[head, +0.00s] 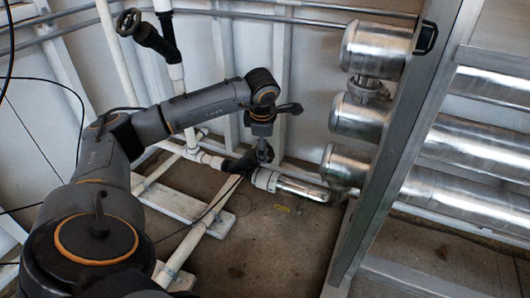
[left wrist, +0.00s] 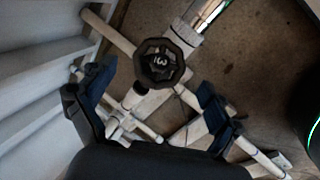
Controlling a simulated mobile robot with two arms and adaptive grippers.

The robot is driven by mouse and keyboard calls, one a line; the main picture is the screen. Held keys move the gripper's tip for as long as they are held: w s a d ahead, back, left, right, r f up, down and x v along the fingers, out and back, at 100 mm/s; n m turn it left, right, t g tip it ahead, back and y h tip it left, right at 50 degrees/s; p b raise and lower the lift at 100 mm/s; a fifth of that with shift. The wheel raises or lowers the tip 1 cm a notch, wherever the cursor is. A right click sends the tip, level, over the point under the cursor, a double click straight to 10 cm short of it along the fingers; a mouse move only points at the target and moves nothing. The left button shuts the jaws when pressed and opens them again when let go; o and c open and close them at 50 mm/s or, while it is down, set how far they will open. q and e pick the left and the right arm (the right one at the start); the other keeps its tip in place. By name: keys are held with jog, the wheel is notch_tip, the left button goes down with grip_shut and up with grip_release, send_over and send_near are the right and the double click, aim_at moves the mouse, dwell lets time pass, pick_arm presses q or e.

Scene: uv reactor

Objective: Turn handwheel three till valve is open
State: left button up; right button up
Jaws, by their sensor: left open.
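Handwheel three (left wrist: 159,63) is a dark, many-sided wheel with a 3 on its face, set on white pipework near the floor. In the left wrist view it lies ahead of my left gripper (left wrist: 152,98), between the lines of its two spread fingers. The fingers are open and nothing is between them. In the head view my left gripper (head: 263,152) points down just above a dark valve part (head: 240,165), and partly hides it. I cannot tell whether a finger touches the wheel. My right gripper is not in view.
Another dark handwheel (head: 128,21) sits on a pipe at the upper left. White pipes (head: 200,230) cross the floor. Brown floor (head: 290,240) is bare between pipes and post.

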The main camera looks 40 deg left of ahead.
pick_arm(q)
jog(key=shift+b+x, duration=0.6)
jog(key=shift+x, duration=1.15)
jog(key=c, duration=1.1)
